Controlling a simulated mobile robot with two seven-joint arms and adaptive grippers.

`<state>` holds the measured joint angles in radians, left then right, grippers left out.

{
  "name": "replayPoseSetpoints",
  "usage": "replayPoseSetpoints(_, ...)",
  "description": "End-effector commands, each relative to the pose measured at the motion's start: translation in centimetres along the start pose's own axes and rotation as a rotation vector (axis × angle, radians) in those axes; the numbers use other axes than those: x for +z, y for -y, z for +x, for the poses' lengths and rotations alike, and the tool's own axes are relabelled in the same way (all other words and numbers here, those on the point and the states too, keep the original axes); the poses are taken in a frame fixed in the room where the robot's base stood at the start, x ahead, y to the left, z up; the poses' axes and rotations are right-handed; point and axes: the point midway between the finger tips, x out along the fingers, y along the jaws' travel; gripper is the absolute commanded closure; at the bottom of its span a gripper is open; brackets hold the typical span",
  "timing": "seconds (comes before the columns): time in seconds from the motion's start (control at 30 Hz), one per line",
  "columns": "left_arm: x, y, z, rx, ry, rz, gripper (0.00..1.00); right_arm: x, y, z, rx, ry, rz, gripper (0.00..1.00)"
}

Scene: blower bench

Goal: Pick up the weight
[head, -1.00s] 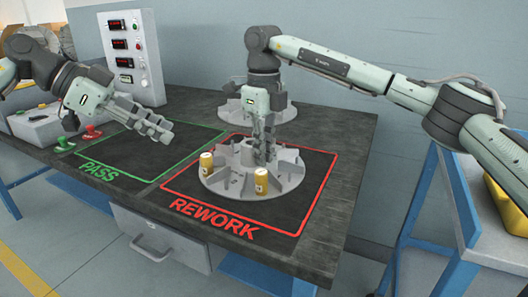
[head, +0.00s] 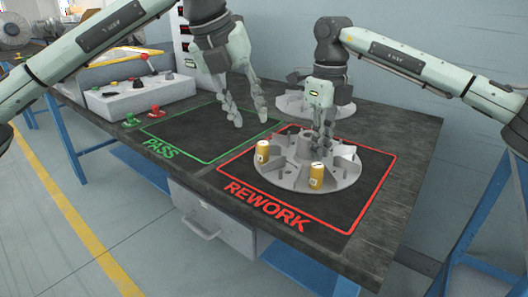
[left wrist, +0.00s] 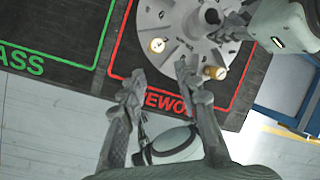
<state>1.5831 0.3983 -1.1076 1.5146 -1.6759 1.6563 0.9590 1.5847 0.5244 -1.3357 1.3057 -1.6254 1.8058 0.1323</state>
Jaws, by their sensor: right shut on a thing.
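Two yellow cylindrical weights stand on the grey bladed wheel (head: 282,182) in the red REWORK square: the left weight (head: 262,151) and the front weight (head: 316,175). In the left wrist view, the left weight (left wrist: 156,46) and the front weight (left wrist: 214,72) show near the wheel's rim. My left gripper (head: 250,118) is open and empty, above the table, left of the wheel. Its fingers (left wrist: 160,80) point toward the weights, apart from them. My right gripper (head: 319,150) is shut on the wheel near its hub; its fingers hide the exact contact.
A second grey wheel (head: 292,103) sits behind. The green PASS square (head: 200,136) is empty. A control box (head: 135,98) with green and red buttons stands at the left. The dark table (head: 408,150) has bare room at the right.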

Motion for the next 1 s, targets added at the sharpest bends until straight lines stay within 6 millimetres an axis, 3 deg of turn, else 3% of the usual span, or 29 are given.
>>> replayPoseSetpoints(0.13,0.2,0.8,-0.6,0.089,0.041,0.260,0.68,-0.1,-0.3,0.5,0.006,-0.009,-0.006,1.00)
replayPoseSetpoints(0.37,0.4,0.8,-0.3,0.140,0.054,0.393,0.68,-0.1,-0.3,0.5,0.007,-0.010,-0.006,1.00)
replayPoseSetpoints(0.7,0.8,0.2,5.0,0.138,0.052,0.393,0.68,-0.1,-0.4,0.5,0.007,-0.012,-0.007,1.00)
replayPoseSetpoints(1.0,1.1,0.2,7.7,0.136,0.052,0.391,0.68,-0.2,-0.4,0.6,0.008,-0.013,-0.007,1.00)
